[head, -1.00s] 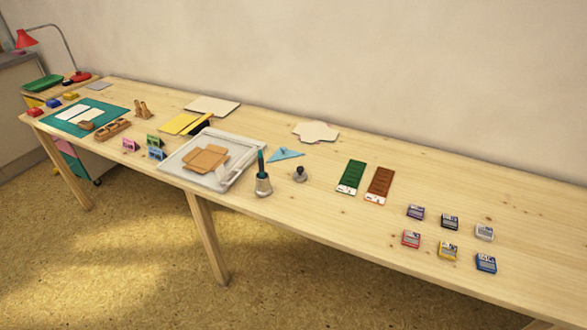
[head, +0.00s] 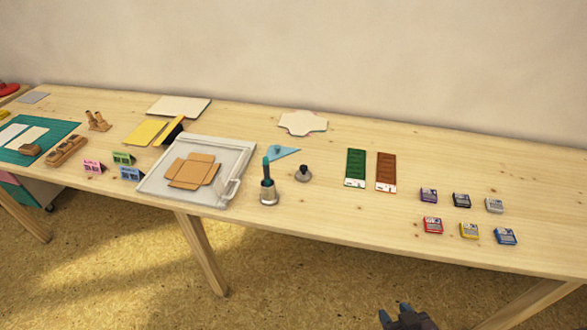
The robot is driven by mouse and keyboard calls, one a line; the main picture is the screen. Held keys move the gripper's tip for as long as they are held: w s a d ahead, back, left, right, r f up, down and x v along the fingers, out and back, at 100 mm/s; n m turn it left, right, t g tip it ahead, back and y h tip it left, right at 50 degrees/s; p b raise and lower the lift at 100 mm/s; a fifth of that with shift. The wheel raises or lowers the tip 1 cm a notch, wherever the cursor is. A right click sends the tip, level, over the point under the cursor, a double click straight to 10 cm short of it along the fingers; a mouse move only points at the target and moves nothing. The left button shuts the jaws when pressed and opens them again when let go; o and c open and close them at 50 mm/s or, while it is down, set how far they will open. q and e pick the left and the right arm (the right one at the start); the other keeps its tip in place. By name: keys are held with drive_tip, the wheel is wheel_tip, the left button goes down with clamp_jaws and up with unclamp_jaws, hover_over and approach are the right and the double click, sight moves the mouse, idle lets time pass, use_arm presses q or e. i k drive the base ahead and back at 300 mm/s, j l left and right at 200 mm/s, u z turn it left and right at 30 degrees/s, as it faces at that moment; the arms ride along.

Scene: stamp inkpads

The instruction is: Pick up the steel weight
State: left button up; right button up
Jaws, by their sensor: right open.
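The steel weight (head: 303,175) looks to be the small round grey piece with a dark knob on top. It stands upright on the wooden table, near the middle of the head view, with nothing touching it. My right gripper (head: 394,312) shows only at the bottom edge of the view, in front of the table. It is open and empty, well apart from the weight, below and to the right of it. The rest of my right arm is out of frame. My left gripper is not in view.
A metal cup with a teal-topped tool (head: 268,191) stands close left of the weight. A pale tray (head: 237,160) with cardboard is further left. Green (head: 355,167) and brown (head: 386,171) strips and several inkpads (head: 469,230) lie right.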

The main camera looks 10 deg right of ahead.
sight(303, 175)
drive_tip(key=i+j, duration=0.15)
drive_tip(key=j, duration=0.2)
drive_tip(key=i+j+z, duration=0.15)
drive_tip(key=j, duration=0.15)
drive_tip(key=i+j, duration=0.1)
drive_tip(key=j, duration=0.25)
drive_tip(key=i+j+z, duration=0.15)
drive_tip(key=j, duration=0.2)
drive_tip(key=i+j, duration=0.1)
drive_tip(key=j, duration=0.25)
drive_tip(key=l+z, duration=0.05)
